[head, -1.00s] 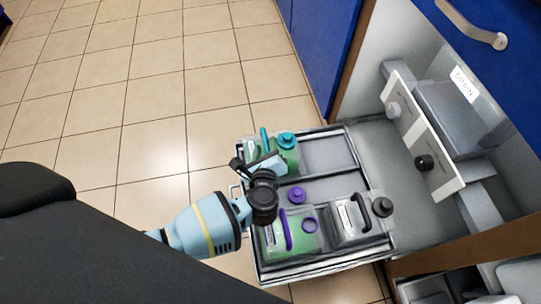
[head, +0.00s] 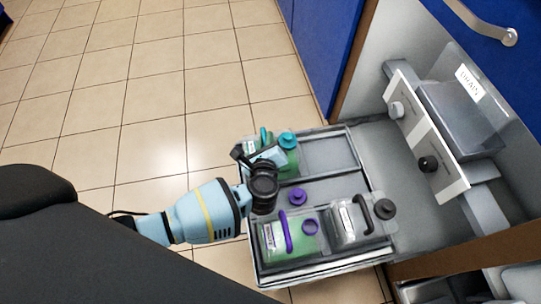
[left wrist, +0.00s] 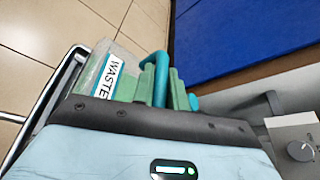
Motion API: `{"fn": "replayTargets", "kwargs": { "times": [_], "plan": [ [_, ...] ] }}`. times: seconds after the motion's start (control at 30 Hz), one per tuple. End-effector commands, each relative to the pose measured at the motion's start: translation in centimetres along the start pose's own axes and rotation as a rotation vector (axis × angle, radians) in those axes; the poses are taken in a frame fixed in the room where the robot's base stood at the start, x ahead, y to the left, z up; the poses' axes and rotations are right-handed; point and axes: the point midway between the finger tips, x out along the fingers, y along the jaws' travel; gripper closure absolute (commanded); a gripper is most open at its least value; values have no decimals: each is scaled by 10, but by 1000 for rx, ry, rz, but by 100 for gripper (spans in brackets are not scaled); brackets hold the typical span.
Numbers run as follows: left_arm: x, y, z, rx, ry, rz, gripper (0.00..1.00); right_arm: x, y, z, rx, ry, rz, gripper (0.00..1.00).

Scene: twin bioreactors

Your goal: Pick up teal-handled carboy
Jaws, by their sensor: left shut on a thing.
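The teal-handled carboy (head: 291,160) stands in the far left part of the pulled-out tray, with a teal cap and green contents. In the left wrist view the carboy (left wrist: 127,88) shows a WASTE label and its teal handle rising beyond the gripper body. My left gripper (head: 262,155) is over the carboy and shut on it at the handle. The fingers hide part of the handle, so the exact grip is hard to see. I cannot tell whether the carboy's base is clear of the tray. My right gripper is not in view.
A purple-handled carboy (head: 272,240) and a black-handled carboy (head: 345,224) stand in the near part of the tray (head: 330,152). A white panel with knobs (head: 440,160) and a clear DRAIN box (head: 462,115) are at right. Tiled floor lies left.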

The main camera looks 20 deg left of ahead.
Motion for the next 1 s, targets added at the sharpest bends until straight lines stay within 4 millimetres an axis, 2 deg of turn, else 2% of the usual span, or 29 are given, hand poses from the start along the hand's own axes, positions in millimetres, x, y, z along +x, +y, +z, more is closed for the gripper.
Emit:
{"fn": "replayTargets", "kwargs": {
  "times": [1.0],
  "plan": [
    [0, 0, -1, 0, 2, 1, 100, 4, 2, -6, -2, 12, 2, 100]
  ]
}}
